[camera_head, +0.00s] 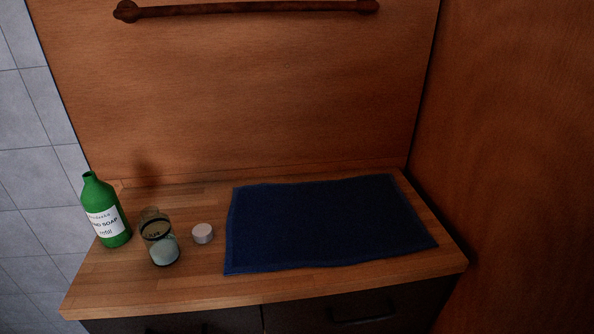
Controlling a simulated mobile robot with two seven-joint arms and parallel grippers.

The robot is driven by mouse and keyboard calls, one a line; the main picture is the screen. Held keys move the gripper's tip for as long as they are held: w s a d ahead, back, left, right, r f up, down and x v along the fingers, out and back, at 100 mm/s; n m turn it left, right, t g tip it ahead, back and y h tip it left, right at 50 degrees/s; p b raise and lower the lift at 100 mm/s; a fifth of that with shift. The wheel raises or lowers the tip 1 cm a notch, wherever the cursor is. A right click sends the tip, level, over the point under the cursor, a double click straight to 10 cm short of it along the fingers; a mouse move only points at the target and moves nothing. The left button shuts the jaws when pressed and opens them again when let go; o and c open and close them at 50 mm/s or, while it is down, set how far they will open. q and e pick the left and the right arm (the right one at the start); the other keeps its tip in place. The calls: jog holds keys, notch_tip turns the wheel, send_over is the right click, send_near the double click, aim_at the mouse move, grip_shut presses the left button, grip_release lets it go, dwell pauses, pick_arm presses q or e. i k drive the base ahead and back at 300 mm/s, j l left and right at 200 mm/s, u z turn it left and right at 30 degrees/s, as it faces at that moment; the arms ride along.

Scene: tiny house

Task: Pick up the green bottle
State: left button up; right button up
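The green bottle (107,211) stands upright at the left end of the wooden counter, near its left edge. It has a white label with dark lettering that includes the word "soap", and its narrow neck is at the top. Neither of my grippers shows in the head view, and nothing is touching the bottle from my side.
A clear glass jar (159,238) with pale contents stands right of the bottle, with a small white round item (202,233) beside it. A dark blue towel (325,225) covers the right of the counter (190,288). A wooden rail (245,9) is on the back panel.

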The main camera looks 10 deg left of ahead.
aim_at(98, 198)
jog(key=u, duration=1.35)
